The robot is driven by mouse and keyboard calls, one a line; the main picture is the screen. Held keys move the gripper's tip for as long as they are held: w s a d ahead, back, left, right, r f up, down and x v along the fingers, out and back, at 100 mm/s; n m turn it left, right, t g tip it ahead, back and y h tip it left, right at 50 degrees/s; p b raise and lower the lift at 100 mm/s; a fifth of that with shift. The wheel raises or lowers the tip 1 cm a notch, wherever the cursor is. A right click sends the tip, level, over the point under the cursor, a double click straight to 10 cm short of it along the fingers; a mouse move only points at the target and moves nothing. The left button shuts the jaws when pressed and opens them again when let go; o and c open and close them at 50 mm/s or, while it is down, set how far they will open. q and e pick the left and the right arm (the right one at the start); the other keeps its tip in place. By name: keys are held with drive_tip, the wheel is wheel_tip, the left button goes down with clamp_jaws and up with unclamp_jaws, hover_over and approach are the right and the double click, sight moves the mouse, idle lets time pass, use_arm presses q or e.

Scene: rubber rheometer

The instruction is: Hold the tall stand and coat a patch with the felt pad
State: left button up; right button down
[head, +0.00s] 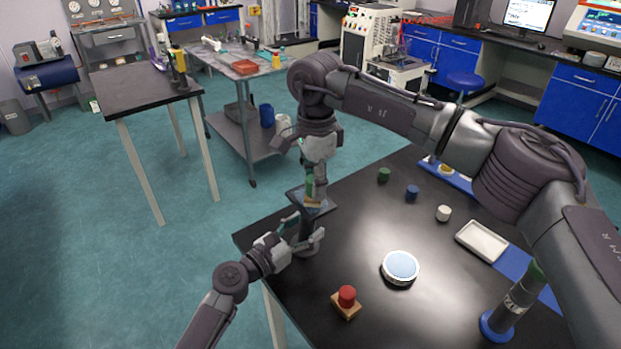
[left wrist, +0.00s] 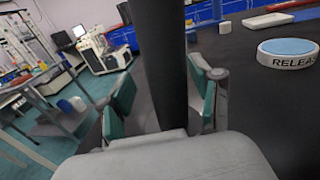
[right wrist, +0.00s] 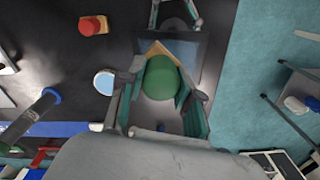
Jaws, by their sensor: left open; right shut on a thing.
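The tall stand (head: 306,240) rises at the table's left edge and carries a dark square plate (head: 325,207) on top. Its dark post (left wrist: 160,60) runs between the fingers of my left gripper (head: 304,231), which is open around it; I cannot tell whether either finger touches. My right gripper (head: 311,176) is above the plate, shut on the green handle of the felt pad (head: 310,188). In the right wrist view the round green handle (right wrist: 163,78) sits between the fingers over a tan base. The pad's underside and any patch beneath it are hidden.
A round white RELEASE dish (head: 401,268) with a blue top and a red-knobbed wooden block (head: 346,298) stand on the black table. Small green, blue and white cylinders (head: 443,213), a white tray (head: 482,241) and a green-topped tube on a blue base (head: 510,308) stand further right.

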use_arm(q)
drive_tip(key=shift+w+a, duration=0.1)
use_arm(e)
drive_tip(key=shift+w+a+f, duration=0.15)
drive_tip(key=shift+w+a, duration=0.35)
drive_tip(key=shift+w, duration=0.1)
drive_tip(key=shift+w+a+f, duration=0.15)
drive_tip(key=shift+w+a, duration=0.35)
drive_tip(key=shift+w, duration=0.05)
drive_tip(key=w+a+r, duration=0.2)
drive_tip(key=w+r, duration=0.1)
drive_tip(key=r, duration=0.5)
drive_tip(key=shift+w, duration=0.2)
drive_tip(key=shift+a, duration=0.1)
use_arm(q)
drive_tip(key=o, duration=0.6)
drive_tip(key=shift+c, duration=0.2)
